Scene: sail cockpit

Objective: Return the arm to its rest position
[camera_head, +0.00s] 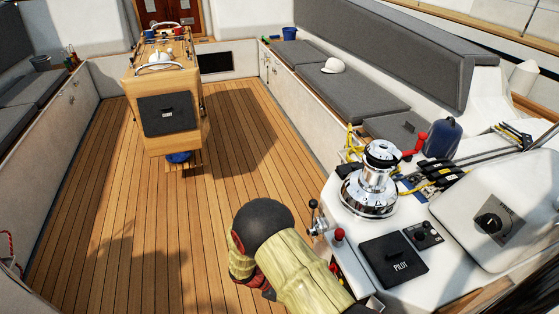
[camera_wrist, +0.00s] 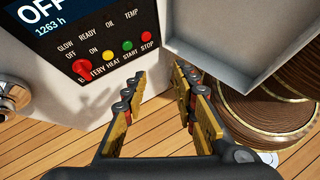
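My gripper (camera_wrist: 157,84) is open in the wrist view, with a gap between its two rows of finger pads and nothing held there. It points at an engine panel (camera_wrist: 110,45) with an OFF display, a red knob (camera_wrist: 82,68) and green and red buttons, and is apart from it as far as I can tell. In the head view my arm is low in the picture, beside the white console (camera_head: 440,275). The gripper itself cannot be made out there.
A grey flap (camera_wrist: 225,30) and a brown coiled shape (camera_wrist: 270,115) lie right of the fingers. The deck (camera_head: 120,220) left is clear.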

